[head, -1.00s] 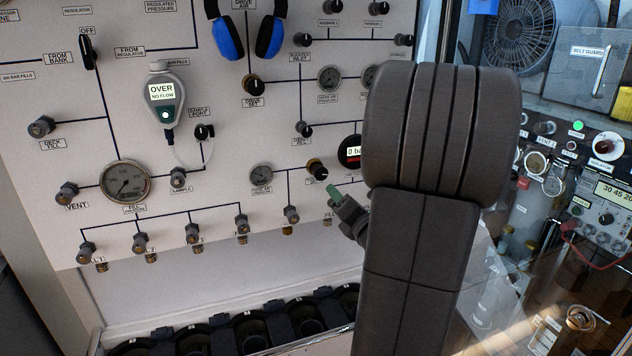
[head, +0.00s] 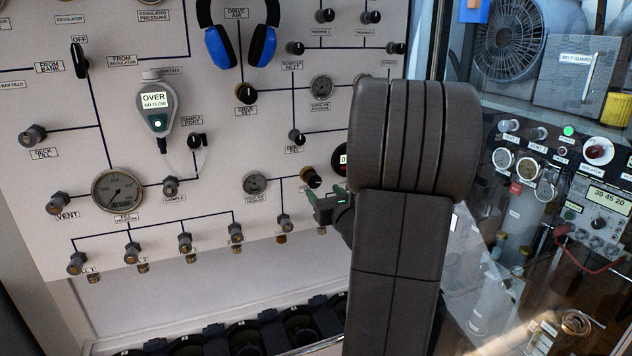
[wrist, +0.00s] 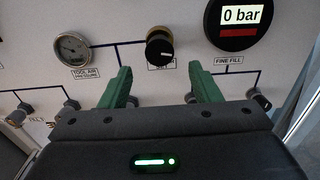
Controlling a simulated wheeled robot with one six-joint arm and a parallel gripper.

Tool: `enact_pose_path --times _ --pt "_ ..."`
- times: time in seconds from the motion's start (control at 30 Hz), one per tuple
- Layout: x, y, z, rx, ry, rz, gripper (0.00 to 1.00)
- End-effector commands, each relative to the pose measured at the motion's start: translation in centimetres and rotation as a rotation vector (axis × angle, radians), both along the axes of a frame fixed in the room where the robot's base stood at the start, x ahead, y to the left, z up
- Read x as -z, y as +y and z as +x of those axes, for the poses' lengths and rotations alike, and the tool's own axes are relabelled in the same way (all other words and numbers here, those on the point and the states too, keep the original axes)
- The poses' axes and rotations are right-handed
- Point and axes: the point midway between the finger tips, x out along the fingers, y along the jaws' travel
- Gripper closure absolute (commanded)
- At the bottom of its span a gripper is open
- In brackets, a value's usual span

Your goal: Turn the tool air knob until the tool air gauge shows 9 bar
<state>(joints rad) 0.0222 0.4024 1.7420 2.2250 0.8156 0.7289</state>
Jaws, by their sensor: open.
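The tool air knob (wrist: 160,48) is black with a brassy collar and sits on the white panel. In the head view the knob (head: 311,177) is just above and left of my gripper. The tool air pressure gauge (wrist: 73,47), a small round dial, is left of the knob; it also shows in the head view (head: 255,183). Its reading is too small to tell. My gripper (wrist: 160,85) has green fingers spread apart and empty. In the wrist view the knob lies beyond and between the fingertips, apparently not touched. The gripper also shows in the head view (head: 328,200).
A digital display (wrist: 240,18) reading 0 bar is right of the knob, above a fine fill label. A row of small valves (head: 184,243) runs along the panel's lower edge. Blue ear defenders (head: 240,42) hang above. My arm hides part of the panel's right side.

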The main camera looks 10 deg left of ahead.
Motion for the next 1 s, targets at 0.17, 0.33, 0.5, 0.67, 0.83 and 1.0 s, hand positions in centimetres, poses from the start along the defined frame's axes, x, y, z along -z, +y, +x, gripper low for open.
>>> enact_pose_path --times 0.17,0.33,0.5,0.67,0.83,1.0 --pt "-0.1 2.0 2.7 -0.003 0.002 0.000 0.43" --pt "-0.1 3.1 4.5 -0.002 0.001 -0.001 0.43" --pt "0.0 3.6 5.3 0.000 0.001 0.001 0.43" --pt "0.0 3.6 5.4 0.000 0.001 0.001 0.43" --pt "0.0 3.6 5.4 0.000 0.001 0.001 0.53" --pt "0.0 3.6 5.3 0.000 0.001 0.001 0.86"
